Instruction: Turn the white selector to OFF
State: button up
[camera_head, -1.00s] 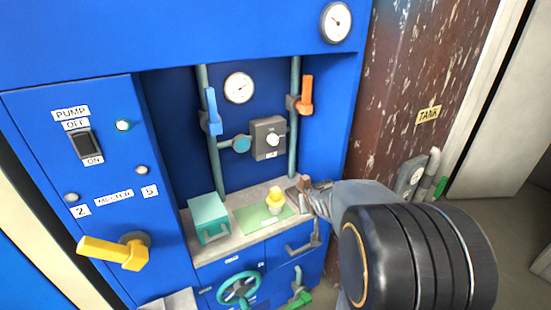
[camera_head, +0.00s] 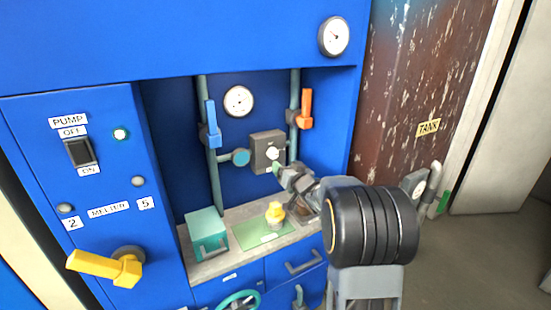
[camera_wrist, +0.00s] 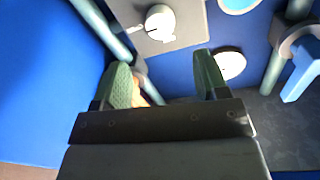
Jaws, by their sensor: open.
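The white selector (camera_head: 272,154) is a small round knob on a grey box (camera_head: 260,142) in the recess. It also shows in the wrist view as a white knob (camera_wrist: 160,22) on its grey plate (camera_wrist: 188,38), near the top. My gripper (camera_head: 279,170) is just below and in front of the knob in the head view. In the wrist view its two green-padded fingers (camera_wrist: 165,78) are spread apart and empty, with the knob beyond their tips. The fingers do not appear to touch the knob. Small lettering on the box is too small to read.
A blue lever (camera_head: 211,122) and an orange lever (camera_head: 306,108) sit on pipes either side of the box. A gauge (camera_head: 238,101) is above. A teal box (camera_head: 207,233) and a yellow-topped item (camera_head: 275,213) stand on the shelf below. A yellow handle (camera_head: 105,266) juts out at left.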

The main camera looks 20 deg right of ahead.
aim_at(274, 156)
jog(key=w, duration=0.8)
jog(key=shift+w+a, duration=0.15)
jog(key=shift+a, duration=0.05)
jog(key=shift+c, duration=0.4)
jog(key=c, duration=0.8)
jog(key=shift+f, duration=0.1)
jog(key=shift+c, duration=0.2)
